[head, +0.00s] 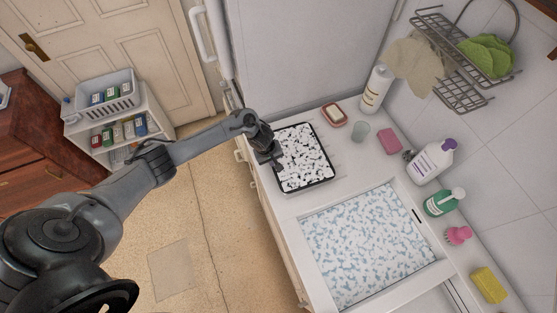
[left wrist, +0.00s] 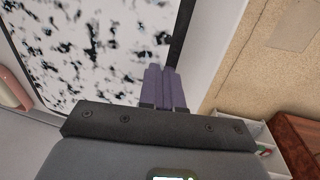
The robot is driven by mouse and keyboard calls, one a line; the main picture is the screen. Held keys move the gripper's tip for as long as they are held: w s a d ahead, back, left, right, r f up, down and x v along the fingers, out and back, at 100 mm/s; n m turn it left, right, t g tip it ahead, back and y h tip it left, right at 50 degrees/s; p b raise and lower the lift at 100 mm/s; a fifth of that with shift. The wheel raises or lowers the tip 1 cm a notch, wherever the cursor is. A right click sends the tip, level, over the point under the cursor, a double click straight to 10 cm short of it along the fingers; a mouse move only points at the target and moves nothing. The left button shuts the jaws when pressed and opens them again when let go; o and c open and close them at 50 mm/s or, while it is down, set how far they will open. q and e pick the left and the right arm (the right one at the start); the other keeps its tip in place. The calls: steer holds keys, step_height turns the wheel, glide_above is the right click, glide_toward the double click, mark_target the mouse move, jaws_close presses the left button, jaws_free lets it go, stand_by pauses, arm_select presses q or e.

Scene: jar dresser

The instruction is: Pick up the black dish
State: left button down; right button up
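The black dish (head: 311,186) is a shallow rectangular tray with a dark rim, full of white foam with dark specks. It rests on the white counter left of the sink. My left gripper (head: 272,157) is at the dish's left edge. In the left wrist view, its two fingers (left wrist: 163,72) are close together at the dish's dark rim (left wrist: 181,38) and look shut on it. The fingertips' contact with the rim is partly hidden. My right gripper is in neither view.
The sink (head: 370,245) holds white and blue foam. A red soap dish (head: 334,114), a glass (head: 360,132), a pink sponge (head: 389,142) and several bottles stand along the wall. A tall white panel (head: 300,60) rises behind the dish. The floor on the left is open.

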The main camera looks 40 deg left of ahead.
arm_select(q)
steer(key=r, duration=0.4)
steer(key=shift+w+d+r+p, duration=0.1)
steer(key=shift+d+r+p, duration=0.15)
steer(key=shift+p, duration=0.15)
steer(key=w+d+r+p, duration=0.1)
steer(key=d+r, duration=0.5)
steer(key=d, duration=0.5)
steer(key=shift+w+r+p, duration=0.15)
steer(key=shift+w+p, duration=0.15)
